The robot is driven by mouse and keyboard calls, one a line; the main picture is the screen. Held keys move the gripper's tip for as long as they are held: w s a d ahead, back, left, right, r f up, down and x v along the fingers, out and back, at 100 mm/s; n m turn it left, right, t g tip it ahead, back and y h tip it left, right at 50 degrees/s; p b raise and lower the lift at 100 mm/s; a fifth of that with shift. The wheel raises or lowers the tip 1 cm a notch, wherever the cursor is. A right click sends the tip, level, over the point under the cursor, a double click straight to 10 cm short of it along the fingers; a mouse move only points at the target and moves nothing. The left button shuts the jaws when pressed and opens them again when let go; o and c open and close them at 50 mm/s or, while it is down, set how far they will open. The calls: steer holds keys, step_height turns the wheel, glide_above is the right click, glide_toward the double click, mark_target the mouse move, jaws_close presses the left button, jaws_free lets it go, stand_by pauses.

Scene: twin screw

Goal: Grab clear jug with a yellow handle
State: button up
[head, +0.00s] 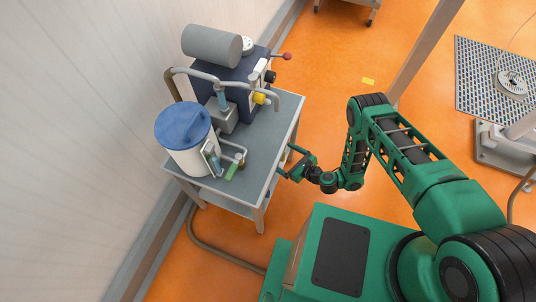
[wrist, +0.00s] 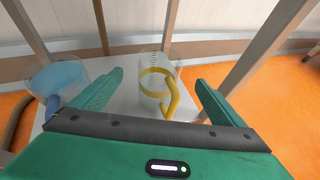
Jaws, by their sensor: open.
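The clear jug (wrist: 152,98) with a yellow handle (wrist: 172,97) stands upright on a pale lower shelf (wrist: 118,118) in the wrist view. Its handle faces toward me and slightly right. My gripper (wrist: 159,80) is open, with one green finger to the left of the jug and one to the right. The jug appears between and beyond the fingertips; I see no contact. In the head view, my gripper (head: 288,162) is at the right side of the grey cart (head: 262,150), below its top. The jug is mostly hidden there.
A basin with blue liquid (wrist: 58,76) sits left of the jug. Cart legs (wrist: 246,50) rise close on both sides. The cart top holds a white drum with a blue lid (head: 185,135) and a dark blue machine (head: 240,75). Orange floor to the right is open.

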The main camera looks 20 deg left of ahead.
steer(key=x, duration=1)
stand_by(0.4)
steer(key=c, duration=1.6)
